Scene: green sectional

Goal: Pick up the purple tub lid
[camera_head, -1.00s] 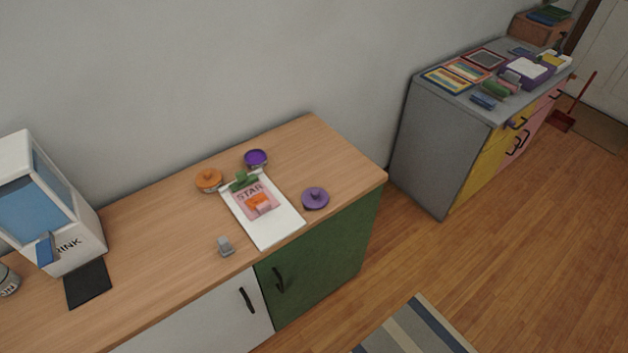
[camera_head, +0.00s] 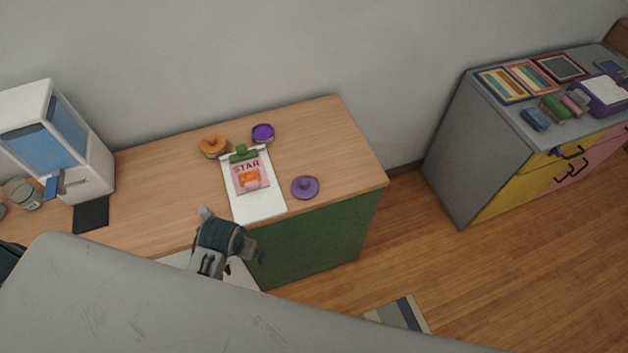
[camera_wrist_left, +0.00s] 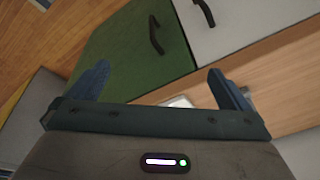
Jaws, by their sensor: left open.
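The purple tub lid (camera_head: 305,187) lies flat, knob up, on the wooden counter near its right end, to the right of a white board. The open purple tub (camera_head: 263,133) stands farther back. My left gripper (camera_head: 252,251) is in front of the counter's front edge, left of the lid and apart from it. In the left wrist view the left gripper (camera_wrist_left: 158,80) has its two blue fingers wide apart with nothing between them. That view shows cabinet doors and counter wood but not the lid. My right gripper is not in view.
The white board (camera_head: 262,205) holds a pink STAR packet (camera_head: 250,175). An orange-lidded tub (camera_head: 213,146) stands behind it. A white dispenser (camera_head: 62,140) stands at the left. A grey cabinet (camera_head: 465,150) with books is at the right. The counter (camera_head: 345,150) around the lid is clear.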

